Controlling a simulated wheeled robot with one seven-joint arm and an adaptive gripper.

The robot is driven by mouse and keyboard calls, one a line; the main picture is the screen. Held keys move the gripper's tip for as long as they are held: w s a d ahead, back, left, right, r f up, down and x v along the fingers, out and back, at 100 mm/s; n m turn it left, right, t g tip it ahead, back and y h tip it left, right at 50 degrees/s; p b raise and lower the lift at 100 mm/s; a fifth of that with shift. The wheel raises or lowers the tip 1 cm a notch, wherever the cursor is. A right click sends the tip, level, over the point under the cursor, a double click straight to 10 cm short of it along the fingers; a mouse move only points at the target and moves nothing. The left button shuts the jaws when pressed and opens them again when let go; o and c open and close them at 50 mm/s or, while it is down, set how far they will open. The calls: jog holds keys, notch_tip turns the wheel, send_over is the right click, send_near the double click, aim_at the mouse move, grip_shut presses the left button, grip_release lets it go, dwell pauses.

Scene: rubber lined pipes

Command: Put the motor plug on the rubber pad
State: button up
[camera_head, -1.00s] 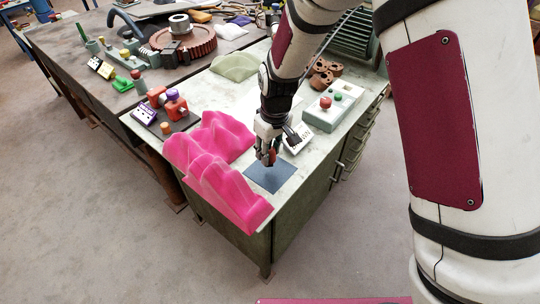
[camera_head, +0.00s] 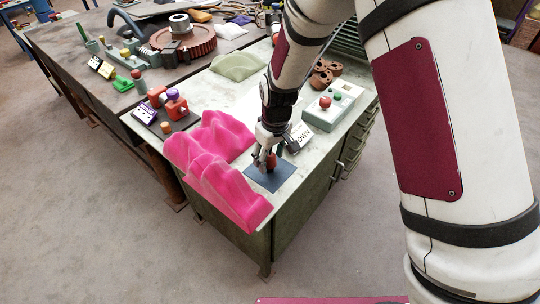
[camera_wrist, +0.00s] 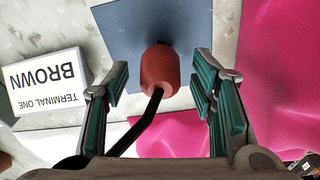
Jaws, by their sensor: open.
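The motor plug (camera_wrist: 158,72) is a reddish-brown rounded piece with a black cable running from it toward the wrist camera. It stands on the dark blue-grey rubber pad (camera_wrist: 130,25). In the head view the plug (camera_head: 271,161) is a small red shape over the pad (camera_head: 262,182). My gripper (camera_wrist: 160,90) is open, with its green-lined fingers on either side of the plug and gaps between. In the head view my gripper (camera_head: 265,160) is just above the pad and partly hides the plug.
Pink moulded forms (camera_head: 215,170) stand close to the left of the pad. A white card reading BROWN (camera_wrist: 47,82) lies beside it. A grey-green button box (camera_head: 327,110) and brown blocks (camera_head: 325,72) are farther right. The cabinet's front edge is near.

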aim_at(274, 159)
notch_tip(274, 159, up, 12)
jog(key=s+d, duration=0.1)
jog(key=shift+b, duration=0.3)
jog(key=shift+s+r, duration=0.1)
jog(key=shift+r, duration=0.1)
jog(key=s+d+r+m+t, duration=0.1)
jog(key=s+d+r, duration=0.1)
jog(key=d+r, duration=0.15)
jog(key=s+d+r+m, duration=0.1)
jog(key=s+d+r, duration=0.15)
jog(key=r, duration=0.25)
jog(key=s+d+r+m+t, duration=0.1)
jog(key=s+d+r+m, duration=0.1)
jog(key=s, duration=0.4)
jog(key=s+d+r+m+t, duration=0.1)
jog(key=s+d+r+m, duration=0.1)
jog(key=s+d+r, duration=0.2)
jog(key=s+d+r+m+t+h, duration=0.1)
jog(key=s+d+r+m, duration=0.1)
jog(key=s+d, duration=0.5)
jog(key=shift+s+r, duration=0.65)
jog(key=shift+s, duration=0.25)
